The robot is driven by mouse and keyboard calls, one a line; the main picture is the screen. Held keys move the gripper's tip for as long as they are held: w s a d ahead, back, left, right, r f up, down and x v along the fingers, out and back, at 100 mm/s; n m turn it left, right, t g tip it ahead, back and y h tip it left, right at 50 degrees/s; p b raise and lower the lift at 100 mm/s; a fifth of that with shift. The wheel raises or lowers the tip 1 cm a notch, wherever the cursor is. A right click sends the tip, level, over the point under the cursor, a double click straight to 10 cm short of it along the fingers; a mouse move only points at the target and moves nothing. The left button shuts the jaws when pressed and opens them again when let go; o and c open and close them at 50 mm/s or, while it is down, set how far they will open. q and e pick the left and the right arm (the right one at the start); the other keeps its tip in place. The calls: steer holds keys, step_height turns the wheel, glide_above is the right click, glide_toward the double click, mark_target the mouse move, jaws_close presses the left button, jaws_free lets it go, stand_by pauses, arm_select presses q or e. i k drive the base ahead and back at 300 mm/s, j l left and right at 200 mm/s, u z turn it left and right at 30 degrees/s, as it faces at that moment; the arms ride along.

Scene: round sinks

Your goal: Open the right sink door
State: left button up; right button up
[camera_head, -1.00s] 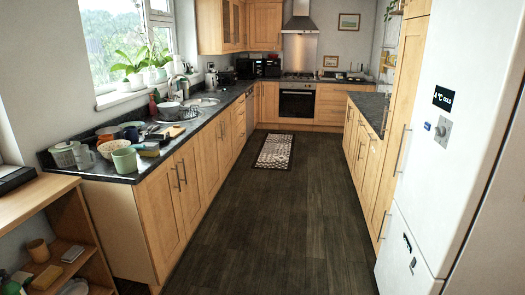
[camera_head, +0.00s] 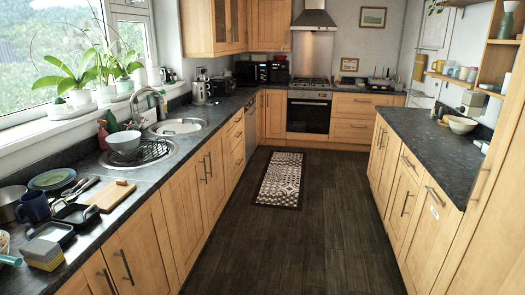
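Two round sinks are set in the left counter. The nearer round sink (camera_head: 168,157) has a dark rack and a pale bowl (camera_head: 123,141) on it; the farther round sink (camera_head: 181,126) lies just beyond. Below them are light-wood cabinet doors, all shut. One door (camera_head: 183,210) has an upright bar handle (camera_head: 202,172) near its far edge. The door beyond it (camera_head: 216,160) has a matching handle (camera_head: 209,165) close beside the first. Neither of my grippers shows in the view.
A nearer door (camera_head: 142,248) on the left has another bar handle (camera_head: 122,266). Pans, a mug (camera_head: 35,205) and a cutting board (camera_head: 110,195) crowd the left counter. A patterned rug (camera_head: 281,180) lies on the clear dark floor. Cabinets (camera_head: 405,205) line the right side.

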mark_target(217, 190)
steer(key=i, duration=0.95)
steer(key=i+u, duration=0.1)
steer(key=i, duration=0.85)
steer(key=i+l+u, duration=0.15)
steer(key=i+u, duration=0.35)
steer(key=i+l+u, duration=0.35)
steer(key=u, duration=0.15)
steer(key=i+l+u, duration=0.75)
steer(key=l+u, duration=0.25)
steer(key=l, duration=0.2)
